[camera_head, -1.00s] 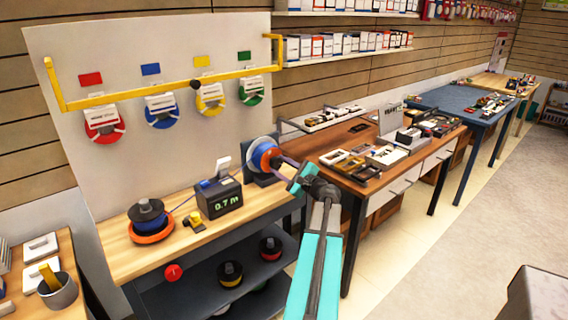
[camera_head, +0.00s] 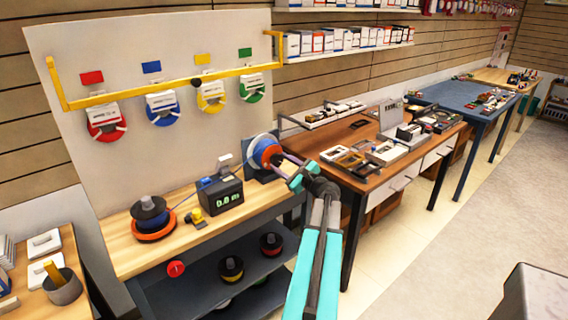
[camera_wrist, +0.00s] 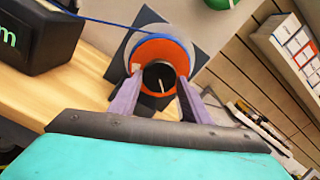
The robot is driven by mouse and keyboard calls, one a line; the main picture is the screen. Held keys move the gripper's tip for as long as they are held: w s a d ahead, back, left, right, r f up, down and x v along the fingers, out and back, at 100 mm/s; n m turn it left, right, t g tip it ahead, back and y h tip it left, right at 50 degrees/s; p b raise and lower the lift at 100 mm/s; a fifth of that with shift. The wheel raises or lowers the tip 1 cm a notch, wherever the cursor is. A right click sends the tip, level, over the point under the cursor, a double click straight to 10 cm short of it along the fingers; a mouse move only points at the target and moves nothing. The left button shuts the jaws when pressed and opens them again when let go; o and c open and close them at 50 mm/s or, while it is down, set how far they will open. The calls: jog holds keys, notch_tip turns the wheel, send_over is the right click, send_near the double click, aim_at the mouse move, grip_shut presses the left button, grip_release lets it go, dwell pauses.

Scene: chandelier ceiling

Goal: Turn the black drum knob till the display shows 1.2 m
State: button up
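The black drum knob (camera_wrist: 159,78) with a pale line on its face sits in the middle of the orange and blue drum (camera_wrist: 162,50), which also shows in the head view (camera_head: 266,152). My gripper (camera_wrist: 160,82) has its two purple fingers on either side of the knob and appears shut on it. In the head view my gripper (camera_head: 287,168) reaches the drum from the right and hides the knob. The display (camera_head: 228,198) shows green digits, 0.8 m or 0.0 m; the last digit is blurred. In the wrist view only the "m" of the display (camera_wrist: 8,36) shows.
A blue line runs to the drum. An orange-based spool (camera_head: 152,222) stands at the bench's left, near a small yellow part (camera_head: 196,217). A brown table (camera_head: 370,150) with tools stands close right of my gripper. A yellow rail (camera_head: 150,92) crosses the board behind.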

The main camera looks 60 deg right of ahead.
jog(key=shift+o, duration=1.4)
jog(key=shift+s+a, duration=0.1)
jog(key=shift+s+a, duration=0.1)
jog(key=shift+s, duration=0.05)
jog(key=b+v, duration=0.2)
jog(key=v, duration=1.1)
jog(key=shift+b, duration=0.35)
jog(key=shift+s, duration=0.1)
